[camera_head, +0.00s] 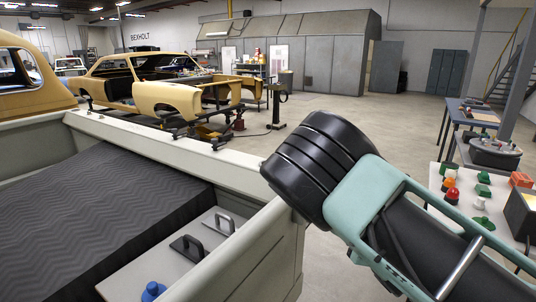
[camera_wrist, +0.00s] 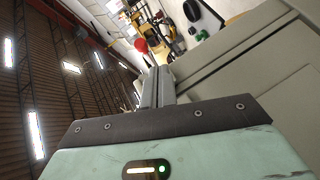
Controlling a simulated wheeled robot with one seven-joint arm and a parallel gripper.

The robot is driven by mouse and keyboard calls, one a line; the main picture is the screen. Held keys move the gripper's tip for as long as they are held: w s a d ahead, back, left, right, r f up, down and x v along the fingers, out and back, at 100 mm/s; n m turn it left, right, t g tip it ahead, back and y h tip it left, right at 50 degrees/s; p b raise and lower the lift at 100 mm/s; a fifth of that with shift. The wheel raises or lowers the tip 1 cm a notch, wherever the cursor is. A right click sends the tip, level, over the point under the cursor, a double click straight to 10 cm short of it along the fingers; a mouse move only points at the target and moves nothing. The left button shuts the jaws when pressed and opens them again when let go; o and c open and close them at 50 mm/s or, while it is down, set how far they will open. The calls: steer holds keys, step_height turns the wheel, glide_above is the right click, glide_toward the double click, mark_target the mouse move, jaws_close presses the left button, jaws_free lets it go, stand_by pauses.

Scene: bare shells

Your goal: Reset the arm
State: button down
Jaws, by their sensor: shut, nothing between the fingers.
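My gripper (camera_wrist: 157,84) shows in the wrist view with its two grey fingers together and nothing between them. The dark edge and pale green body of my wrist fill the bottom of that view. In the head view my arm (camera_head: 370,195), teal and black, reaches from the lower right to the middle. The fingers cannot be made out in that view. The wrist view is tilted, with the ceiling on the left and a beige panelled surface on the right close to the gripper.
A table with coloured knobs (camera_head: 480,215) stands at the right. Yellow car shells (camera_head: 165,92) stand behind. Open floor (camera_head: 400,125) lies beyond.

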steer(key=s+a+m+g+b, duration=0.1)
steer(key=s+a+m+g, duration=0.9)
steer(key=s, duration=0.5)
steer(key=s+a+r+n+g, duration=0.1)
steer(key=s+r, duration=0.4)
steer(key=s, duration=0.5)
steer(key=s+a+r+n+g, duration=0.1)
steer(key=s+r+g, duration=0.3)
steer(key=s, duration=0.7)
steer(key=shift+s+r+n+b, duration=0.2)
steer(key=shift+r+n+b, duration=0.15)
steer(key=shift+r, duration=0.15)
